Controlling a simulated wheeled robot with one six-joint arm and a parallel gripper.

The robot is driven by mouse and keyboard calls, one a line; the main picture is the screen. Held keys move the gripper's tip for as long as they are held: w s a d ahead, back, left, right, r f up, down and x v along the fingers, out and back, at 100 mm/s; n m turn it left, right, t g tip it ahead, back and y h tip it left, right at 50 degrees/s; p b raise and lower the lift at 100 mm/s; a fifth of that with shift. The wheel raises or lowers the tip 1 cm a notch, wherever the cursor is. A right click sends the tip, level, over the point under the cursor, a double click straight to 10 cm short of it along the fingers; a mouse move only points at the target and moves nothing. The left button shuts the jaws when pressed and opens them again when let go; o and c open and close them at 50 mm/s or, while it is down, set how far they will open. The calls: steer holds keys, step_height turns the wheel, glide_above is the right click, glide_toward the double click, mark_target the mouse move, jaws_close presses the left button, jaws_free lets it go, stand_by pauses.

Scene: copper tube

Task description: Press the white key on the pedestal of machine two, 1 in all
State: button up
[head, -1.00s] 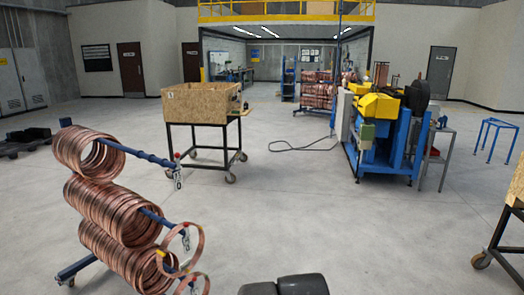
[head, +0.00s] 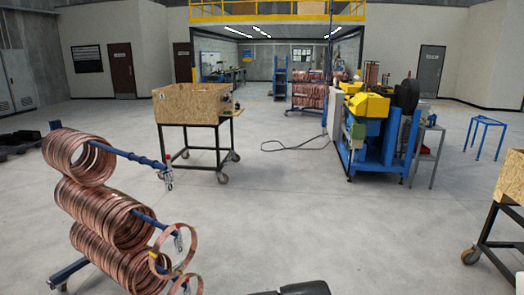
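A blue and yellow machine (head: 372,130) stands right of the middle in the head view, some way off across the floor. A small greenish box (head: 357,131) sits on its near left side. I cannot tell from here whether this is machine two, and I cannot make out a white key or its pedestal. A dark rounded part of my own arm (head: 303,288) shows at the bottom edge. My gripper's fingers are not in view.
A rack of copper coils (head: 112,215) stands close at the left. A wooden box on a wheeled frame (head: 190,103) stands beyond it. Another wheeled cart (head: 511,182) is at the right edge. A cable (head: 297,146) lies near the machine. The middle floor is clear.

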jaws_close()
steer(key=shift+w, duration=0.1)
stand_by(1.2)
